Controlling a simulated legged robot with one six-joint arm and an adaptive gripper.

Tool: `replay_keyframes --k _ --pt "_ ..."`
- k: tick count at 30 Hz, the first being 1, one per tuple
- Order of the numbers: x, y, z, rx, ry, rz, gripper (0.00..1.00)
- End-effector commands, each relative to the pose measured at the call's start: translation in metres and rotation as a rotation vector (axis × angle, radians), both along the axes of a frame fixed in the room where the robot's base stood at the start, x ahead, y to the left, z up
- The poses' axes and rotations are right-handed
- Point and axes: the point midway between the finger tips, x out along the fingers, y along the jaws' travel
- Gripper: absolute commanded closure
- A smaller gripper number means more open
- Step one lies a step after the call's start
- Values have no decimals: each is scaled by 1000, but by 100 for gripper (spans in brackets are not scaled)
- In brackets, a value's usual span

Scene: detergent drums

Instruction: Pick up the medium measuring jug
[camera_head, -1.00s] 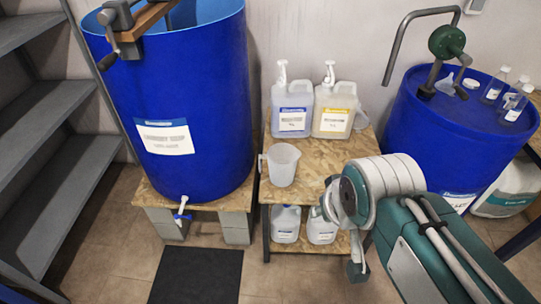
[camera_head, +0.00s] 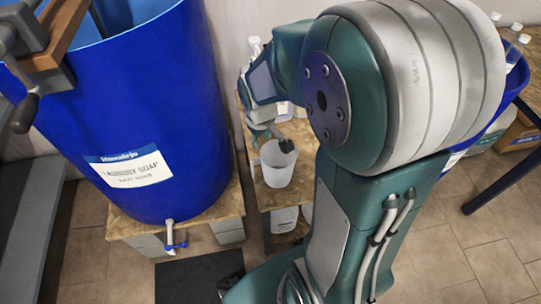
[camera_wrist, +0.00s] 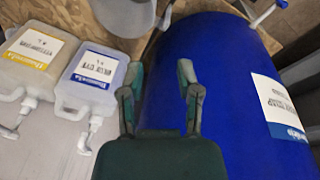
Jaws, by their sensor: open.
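A translucent white measuring jug (camera_head: 276,168) stands upright on the upper chipboard shelf of the small stand. My gripper (camera_head: 274,138) is open and empty, just behind and above the jug's rim in the head view. There the jug (camera_wrist: 125,15) is cut off by the top edge, beyond the left finger.
The blue drum (camera_head: 140,110) stands close left of the jug. Two pump bottles, one blue-labelled (camera_wrist: 92,78) and one yellow-labelled (camera_wrist: 32,62), stand beside the gripper. My arm hides most of a second blue drum at right.

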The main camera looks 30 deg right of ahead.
Motion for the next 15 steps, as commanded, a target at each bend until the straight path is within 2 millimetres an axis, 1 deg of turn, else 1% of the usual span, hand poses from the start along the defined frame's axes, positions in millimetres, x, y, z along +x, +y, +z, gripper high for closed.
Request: replay_keyframes --k 1,6,9,12,15 --pt "4 -4 -16 -1 26 10 56" --pt "14 -15 -60 -6 89 55 56" --pt "17 -20 -83 -6 117 79 56" --pt "18 -24 -100 -4 136 96 56" --pt "19 -26 -109 -4 147 106 56"
